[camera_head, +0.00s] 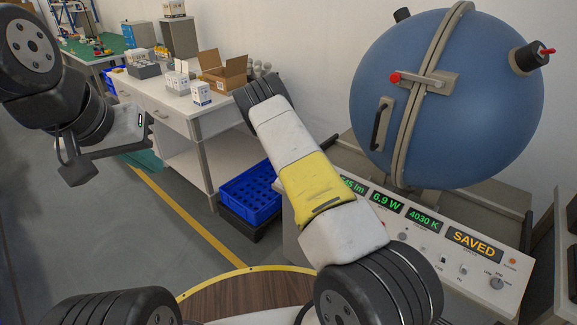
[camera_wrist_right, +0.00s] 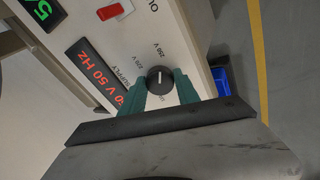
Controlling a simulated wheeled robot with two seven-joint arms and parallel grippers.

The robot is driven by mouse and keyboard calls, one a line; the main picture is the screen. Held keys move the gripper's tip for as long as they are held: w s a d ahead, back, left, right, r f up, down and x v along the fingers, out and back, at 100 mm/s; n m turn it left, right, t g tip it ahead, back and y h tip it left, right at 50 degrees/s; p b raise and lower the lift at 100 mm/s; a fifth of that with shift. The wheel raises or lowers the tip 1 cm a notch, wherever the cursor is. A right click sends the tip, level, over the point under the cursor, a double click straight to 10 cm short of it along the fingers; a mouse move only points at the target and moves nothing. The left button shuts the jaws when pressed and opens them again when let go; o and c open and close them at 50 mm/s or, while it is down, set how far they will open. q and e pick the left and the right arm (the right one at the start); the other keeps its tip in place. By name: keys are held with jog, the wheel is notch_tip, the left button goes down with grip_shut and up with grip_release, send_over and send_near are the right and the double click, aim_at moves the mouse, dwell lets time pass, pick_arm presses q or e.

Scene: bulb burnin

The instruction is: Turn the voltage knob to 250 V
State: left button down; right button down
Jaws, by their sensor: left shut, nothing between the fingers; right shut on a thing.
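The voltage knob (camera_wrist_right: 160,78) is a small round black dial with a white pointer line on the pale panel. In the right wrist view its pointer runs up the picture, roughly toward the 250 V label (camera_wrist_right: 158,48); a 220 V label lies to the left. My right gripper (camera_wrist_right: 168,94) has its two teal fingers shut on the knob, one on each side. The knob and right fingers cannot be made out in the head view. My left gripper (camera_head: 143,158) is at the left of the head view, shut and empty, above the floor and away from the panel.
A red supply display (camera_wrist_right: 93,75) and a red switch (camera_wrist_right: 110,11) share the knob's panel. The large blue sphere (camera_head: 445,100) stands behind the console, whose display reads SAVED (camera_head: 474,244). A blue crate (camera_head: 248,192) sits low by the white bench (camera_head: 165,110).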

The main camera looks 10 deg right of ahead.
jog(key=c, duration=0.9)
grip_release()
jog(key=shift+a, duration=0.1)
jog(key=v, duration=0.7)
jog(key=shift+r, duration=0.35)
jog(key=shift+s+a+r, duration=0.1)
jog(key=shift+s, duration=0.05)
